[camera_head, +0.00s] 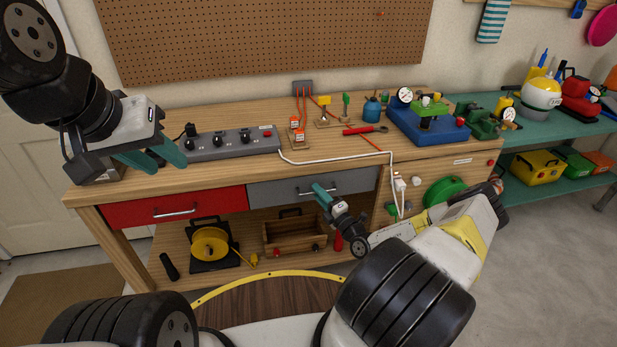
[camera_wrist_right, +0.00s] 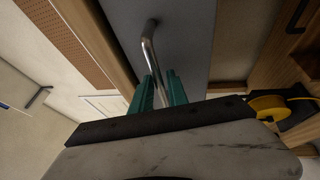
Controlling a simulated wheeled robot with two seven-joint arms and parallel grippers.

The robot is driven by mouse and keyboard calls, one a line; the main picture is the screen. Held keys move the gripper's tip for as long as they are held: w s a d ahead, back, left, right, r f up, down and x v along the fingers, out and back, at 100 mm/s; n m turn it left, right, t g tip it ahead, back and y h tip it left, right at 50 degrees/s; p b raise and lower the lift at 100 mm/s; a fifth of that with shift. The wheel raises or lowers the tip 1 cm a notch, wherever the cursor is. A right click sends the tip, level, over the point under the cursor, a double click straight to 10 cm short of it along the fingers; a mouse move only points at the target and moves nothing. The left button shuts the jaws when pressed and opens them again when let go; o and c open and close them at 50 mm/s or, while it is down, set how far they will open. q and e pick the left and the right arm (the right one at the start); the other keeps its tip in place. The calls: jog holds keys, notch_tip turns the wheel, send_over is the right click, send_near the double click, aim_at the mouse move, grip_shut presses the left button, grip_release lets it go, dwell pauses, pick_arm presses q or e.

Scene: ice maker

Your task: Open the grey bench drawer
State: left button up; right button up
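The grey drawer (camera_head: 285,192) sits under the bench top, right of a red drawer. Its front looks flush with the bench, so it appears shut. Its metal bar handle (camera_head: 304,191) also shows in the right wrist view (camera_wrist_right: 148,47). My left gripper (camera_head: 160,158) hangs over the left part of the bench, fingers spread, empty.
The red drawer (camera_head: 150,207) is shut on the left. The lower shelf holds a yellow cable reel (camera_head: 210,245) and a wooden tool box (camera_head: 292,238). A grey control box (camera_head: 228,146) and several tools stand on the bench top. Bare floor lies right.

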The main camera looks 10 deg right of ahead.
jog(key=shift+w, duration=0.1)
grip_shut()
dwell(1.4)
